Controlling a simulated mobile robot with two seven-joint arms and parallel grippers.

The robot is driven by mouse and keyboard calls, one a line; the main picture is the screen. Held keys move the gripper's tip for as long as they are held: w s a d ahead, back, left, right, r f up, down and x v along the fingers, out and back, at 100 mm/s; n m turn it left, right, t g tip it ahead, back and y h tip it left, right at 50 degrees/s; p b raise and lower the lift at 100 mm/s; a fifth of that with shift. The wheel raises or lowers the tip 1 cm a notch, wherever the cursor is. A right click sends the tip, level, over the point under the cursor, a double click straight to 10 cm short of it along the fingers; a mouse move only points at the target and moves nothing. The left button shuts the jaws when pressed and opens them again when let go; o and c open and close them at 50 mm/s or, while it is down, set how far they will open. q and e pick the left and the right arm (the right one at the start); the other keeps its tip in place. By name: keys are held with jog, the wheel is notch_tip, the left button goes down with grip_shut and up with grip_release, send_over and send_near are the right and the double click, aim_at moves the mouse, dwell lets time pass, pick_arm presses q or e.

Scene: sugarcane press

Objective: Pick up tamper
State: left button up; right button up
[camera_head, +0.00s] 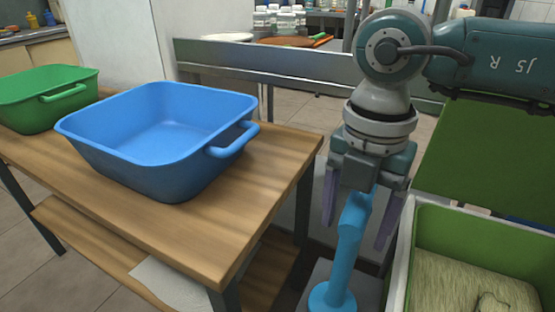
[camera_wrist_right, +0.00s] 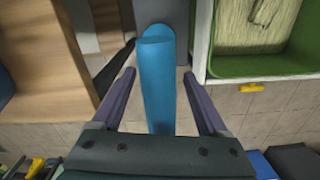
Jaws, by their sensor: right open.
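The blue tamper (camera_head: 348,245) stands upright on a grey surface between the wooden table and the green-lined box. It has a round base at the bottom and a shaft above. My right gripper (camera_head: 358,225) is open and points down over it, with its two purple fingers on either side of the upper shaft. In the right wrist view the tamper (camera_wrist_right: 156,85) lies between the open fingers of the gripper (camera_wrist_right: 156,85), with a gap on both sides. My left gripper is not in view.
A blue tub (camera_head: 160,140) and a green tub (camera_head: 45,97) stand on the wooden table (camera_head: 255,185) at left. The green-lined box (camera_head: 475,235) with pale fibrous material is close at right. A metal rail (camera_head: 270,62) runs behind. Floor shows between table and rail.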

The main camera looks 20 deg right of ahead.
grip_shut()
dwell(0.5)
jog(key=shift+r, duration=0.1)
